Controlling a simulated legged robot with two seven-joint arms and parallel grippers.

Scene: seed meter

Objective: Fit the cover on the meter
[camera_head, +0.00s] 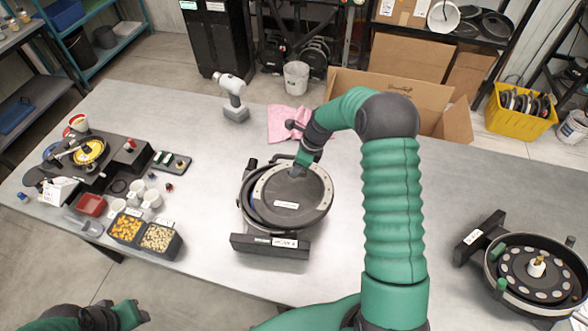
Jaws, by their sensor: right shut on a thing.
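The cover (290,203) is a dark round disc with a pale, dotted rim and a white label. It is over a black round housing (248,209) with a labelled base block, in the middle of the table. The cover is offset to the right, so the housing's left edge shows. I cannot tell whether they touch. My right gripper (300,168) is shut on the cover near its far edge; its fingertips are partly hidden. Another meter (543,287), open, with a ring of holes and a brass hub, stands at right. My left gripper (138,315) is low at left, away from both.
At left are a test stand with a yellow disc (89,151), a red box (91,205), white cups and bins of orange and pale seeds (126,229). The table right of the housing is mostly clear.

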